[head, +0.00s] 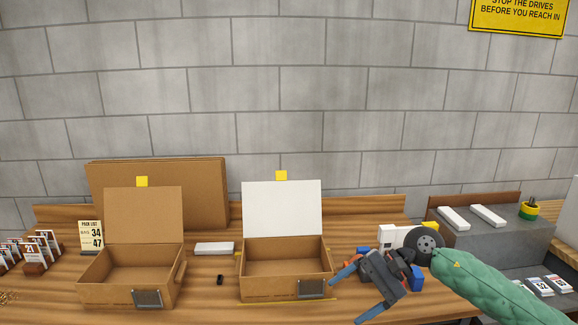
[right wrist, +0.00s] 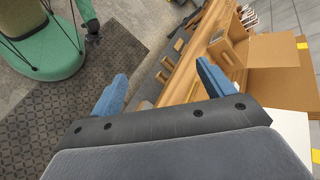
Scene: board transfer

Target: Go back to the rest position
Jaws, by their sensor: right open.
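My right gripper (head: 357,291) is open and empty, held above the front of the wooden workbench (head: 205,285), just right of the right-hand box. Its two blue fingers stand wide apart in the right wrist view (right wrist: 160,88), with nothing between them. My left gripper is not in the head view. A small dark end on a green limb at the top left of the right wrist view (right wrist: 93,37) looks like it, too small to read.
Two open cardboard boxes, left (head: 118,292) and right (head: 262,287), stand on the bench. A white and grey device (head: 394,236) and blue items (head: 416,278) are close behind my right gripper. A grey block (head: 480,240) with white boards stands at right.

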